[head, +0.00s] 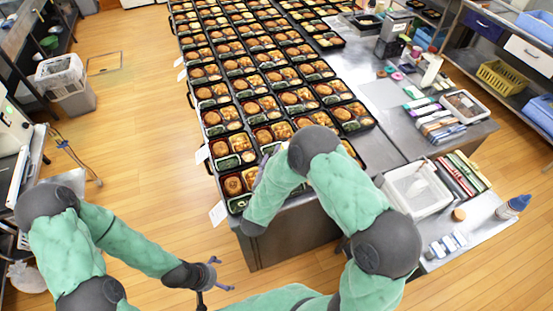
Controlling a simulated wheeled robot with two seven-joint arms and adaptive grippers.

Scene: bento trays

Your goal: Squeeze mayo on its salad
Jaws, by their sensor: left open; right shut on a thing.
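Black bento trays (223,194) stand in rows on a long metal table, each with a brown patty, orange-yellow food and a green portion that looks like salad (238,204). My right arm reaches over the near end of the rows. A small grey-purple part of my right gripper (263,165) shows beside the forearm, above the near trays. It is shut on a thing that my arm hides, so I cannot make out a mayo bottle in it. My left gripper (211,275) is open and empty, low over the floor, left of the table and apart from the trays.
White paper slips (218,214) stick out at the table's left edge. A side counter at right holds a white bin (416,188), several packets and a blue-and-white bottle (514,206). A grey bin (75,97) stands at left. The wooden floor (140,150) left of the table is clear.

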